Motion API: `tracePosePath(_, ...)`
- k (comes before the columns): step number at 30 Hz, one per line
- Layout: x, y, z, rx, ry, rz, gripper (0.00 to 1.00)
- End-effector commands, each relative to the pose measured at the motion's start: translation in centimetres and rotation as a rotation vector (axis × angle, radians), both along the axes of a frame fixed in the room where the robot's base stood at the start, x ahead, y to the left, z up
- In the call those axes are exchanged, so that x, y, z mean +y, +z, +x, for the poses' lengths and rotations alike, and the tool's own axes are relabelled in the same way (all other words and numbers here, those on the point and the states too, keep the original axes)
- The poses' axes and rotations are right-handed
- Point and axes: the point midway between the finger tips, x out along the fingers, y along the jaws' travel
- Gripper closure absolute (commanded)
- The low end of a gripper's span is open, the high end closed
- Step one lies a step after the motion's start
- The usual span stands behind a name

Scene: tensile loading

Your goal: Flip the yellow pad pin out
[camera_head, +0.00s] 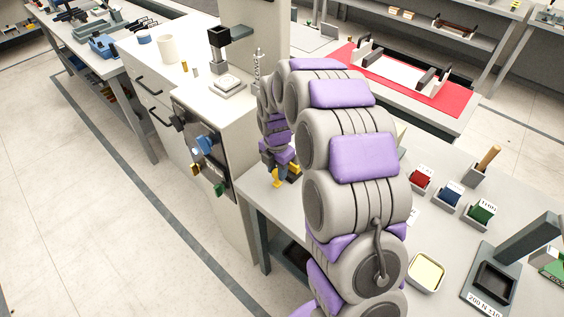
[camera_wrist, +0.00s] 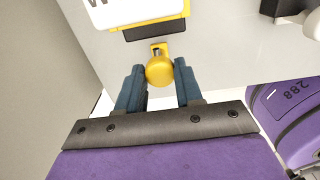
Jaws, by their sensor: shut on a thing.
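The yellow pin (camera_wrist: 159,70) shows in the wrist view as a rounded yellow knob with a small yellow bracket behind it, against a grey surface. My gripper (camera_wrist: 160,76) has its two dark blue-grey fingers on either side of the knob and is shut on it. In the head view my gripper (camera_head: 287,170) is at the left end of the bench, partly hidden by my arm. A small yellow part (camera_head: 277,179) shows beside it there; its exact shape is too small to tell.
A yellow-edged white sign (camera_wrist: 140,12) is just beyond the pin. A grey cabinet (camera_head: 222,135) with coloured knobs stands to the left. On the bench are red (camera_head: 420,179), blue (camera_head: 449,195) and green (camera_head: 481,212) blocks in holders and a pale-yellow-filled tray (camera_head: 411,281).

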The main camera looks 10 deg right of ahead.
Motion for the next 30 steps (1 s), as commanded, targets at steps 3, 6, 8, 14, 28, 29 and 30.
tracePosePath(3, 0.4, 0.1, -0.2, -0.001, 0.0, 0.002, 1.0)
tracePosePath(6, 0.5, 0.1, -0.2, -0.002, 0.0, 0.002, 1.0)
tracePosePath(8, 0.5, 0.1, -0.3, -0.001, 0.0, 0.002, 1.0)
tracePosePath(14, 0.5, 0.1, -0.3, 0.0, 0.0, 0.001, 0.47)
tracePosePath(28, 0.3, 1.0, -0.2, -0.002, 0.0, 0.002, 0.38)
tracePosePath(29, 0.3, 1.3, -0.1, -0.002, 0.0, 0.002, 0.38)
tracePosePath(30, 0.4, 2.0, -0.2, -0.002, 0.001, 0.002, 0.38)
